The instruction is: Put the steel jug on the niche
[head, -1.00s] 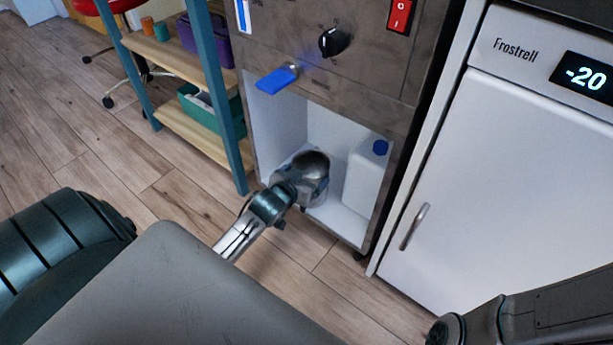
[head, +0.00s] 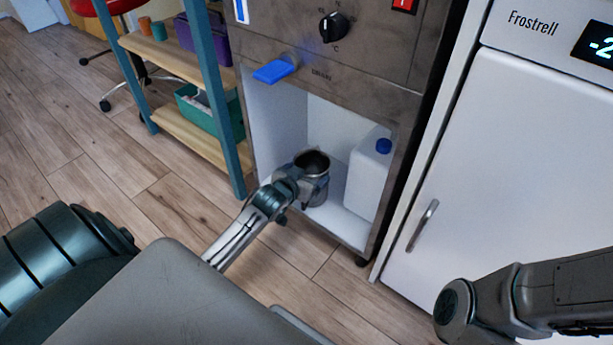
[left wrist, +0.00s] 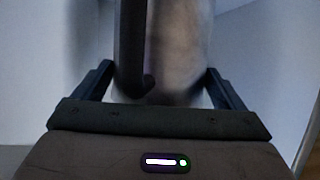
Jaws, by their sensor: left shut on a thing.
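The steel jug (head: 314,163) is a small grey metal vessel with a dark open top, upright inside the niche (head: 345,222), a white-lined opening low in the grey machine. My left gripper (head: 302,186) reaches in from the left and is shut on the jug. In the left wrist view the jug (left wrist: 182,45) is blurred between the two fingers, with a dark handle-like bar (left wrist: 132,50) in front of it. Whether the jug's base touches the niche floor is hard to tell. My right arm shows at the lower right, but its gripper is not in view.
A white canister with a blue cap (head: 368,180) stands in the niche just right of the jug. A blue lever (head: 273,71) sticks out above the opening. A teal-framed shelf (head: 222,100) is close on the left, a white freezer (head: 480,150) on the right.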

